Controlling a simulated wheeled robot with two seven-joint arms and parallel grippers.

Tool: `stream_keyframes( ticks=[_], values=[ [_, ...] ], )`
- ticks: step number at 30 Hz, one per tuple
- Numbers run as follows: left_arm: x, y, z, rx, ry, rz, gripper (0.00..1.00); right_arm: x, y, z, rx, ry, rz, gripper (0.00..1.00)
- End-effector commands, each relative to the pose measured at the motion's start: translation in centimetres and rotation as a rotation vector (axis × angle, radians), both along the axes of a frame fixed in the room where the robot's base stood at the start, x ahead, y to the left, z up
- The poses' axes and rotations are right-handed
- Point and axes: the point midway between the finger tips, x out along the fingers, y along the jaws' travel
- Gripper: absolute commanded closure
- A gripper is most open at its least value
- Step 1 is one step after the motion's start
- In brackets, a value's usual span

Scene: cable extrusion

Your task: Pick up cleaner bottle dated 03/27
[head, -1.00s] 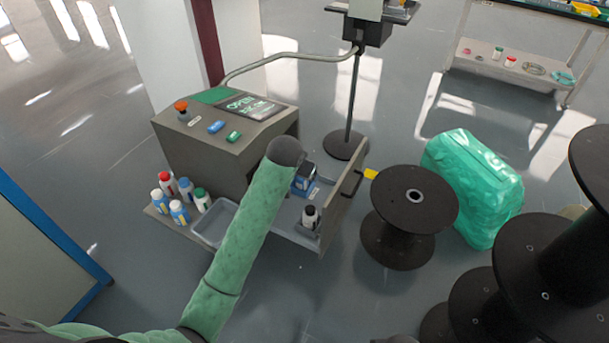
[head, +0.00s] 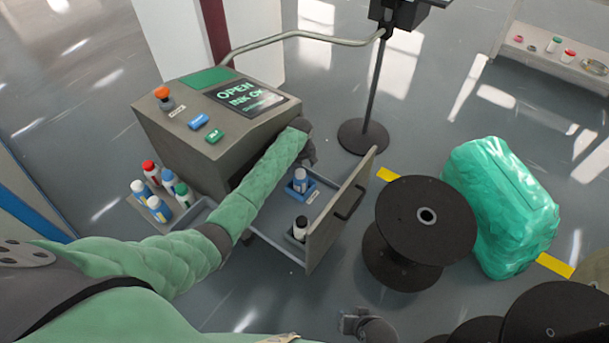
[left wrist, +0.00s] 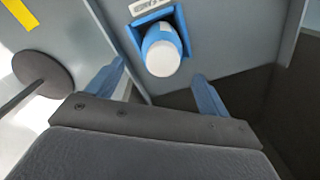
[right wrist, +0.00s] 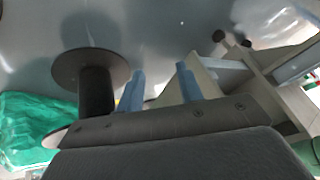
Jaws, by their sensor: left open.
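A blue bottle with a white cap (head: 300,175) stands in a blue square holder inside the open drawer of the grey machine. In the left wrist view the same bottle (left wrist: 161,52) lies just beyond my open, empty left gripper (left wrist: 156,88), apart from its fingers. My left gripper (head: 309,150) is above the drawer's back part, mostly hidden by its wrist in the head view. A black-capped bottle (head: 300,229) stands nearer in the drawer. No date is legible. My right gripper (right wrist: 161,86) is open and empty.
The drawer front (head: 337,213) stands up with a dark handle. A black spool (head: 425,215) and a green wrapped bundle (head: 500,205) stand to its right. A pole stand (head: 366,135) is behind. The machine's screen (head: 248,97) shows OPEN and INK OK.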

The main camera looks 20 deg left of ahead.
Motion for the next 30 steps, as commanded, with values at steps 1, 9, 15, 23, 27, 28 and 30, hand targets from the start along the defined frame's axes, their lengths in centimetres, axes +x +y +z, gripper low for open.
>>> stream_keyframes(
  ticks=[1, 9, 15, 23, 27, 28, 30],
  values=[
    [-0.1, 0.0, -0.4, -0.003, 0.006, 0.042, 0.20, 0.2, 0.1, 0.0, 0.006, -0.016, -0.004, 0.64],
    [0.0, -0.2, -0.3, -0.014, -0.004, 0.251, 0.20, 1.7, 0.3, 0.9, 0.032, -0.097, -0.024, 0.64],
    [0.0, -0.2, -0.7, -0.014, -0.005, 0.323, 0.20, 1.8, 0.3, 0.8, 0.034, -0.104, -0.026, 0.64],
    [-0.1, -0.2, -2.9, -0.012, -0.006, 0.325, 0.20, 1.7, 0.3, 0.2, 0.034, -0.108, -0.027, 0.64],
    [-0.4, -0.2, -4.3, -0.012, -0.005, 0.324, 0.20, 1.7, 0.3, 0.2, 0.034, -0.108, -0.027, 0.64],
    [-0.6, -0.2, -4.7, -0.012, -0.004, 0.324, 0.20, 1.7, 0.3, 0.2, 0.034, -0.108, -0.027, 0.64],
    [-0.8, -0.3, -5.7, -0.012, -0.004, 0.325, 0.20, 1.7, 0.3, 0.2, 0.034, -0.108, -0.027, 0.64]
  ],
)
